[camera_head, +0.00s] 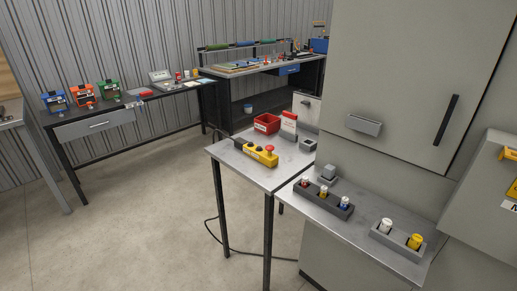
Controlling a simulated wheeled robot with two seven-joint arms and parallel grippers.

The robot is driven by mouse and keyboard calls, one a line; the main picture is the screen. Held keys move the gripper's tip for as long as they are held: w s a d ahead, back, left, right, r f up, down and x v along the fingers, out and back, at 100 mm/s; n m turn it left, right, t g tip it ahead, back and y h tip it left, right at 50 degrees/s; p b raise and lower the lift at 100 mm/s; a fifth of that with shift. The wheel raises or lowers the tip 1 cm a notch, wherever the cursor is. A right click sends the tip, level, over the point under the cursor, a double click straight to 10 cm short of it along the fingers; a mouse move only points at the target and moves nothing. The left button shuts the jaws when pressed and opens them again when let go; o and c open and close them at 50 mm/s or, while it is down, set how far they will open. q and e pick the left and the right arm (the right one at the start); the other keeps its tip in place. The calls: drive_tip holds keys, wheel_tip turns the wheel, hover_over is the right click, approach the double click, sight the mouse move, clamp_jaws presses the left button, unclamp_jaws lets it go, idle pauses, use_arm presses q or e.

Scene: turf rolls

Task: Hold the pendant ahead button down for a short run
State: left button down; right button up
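A yellow pendant (262,155) with a red knob on its top lies near the front edge of a small metal-topped table (283,178). A dark handle or cable end joins its left side. The pendant's individual buttons are too small to tell apart, so I cannot say which is the ahead button. Nothing is touching the pendant. Neither of my grippers shows in this view.
A red bin (267,123) and a white-and-red card (289,122) stand behind the pendant. A lower shelf (362,223) at right holds grey blocks with small capped jars. A grey cabinet (400,90) rises behind it. A dark cable (222,237) lies on open floor (130,220).

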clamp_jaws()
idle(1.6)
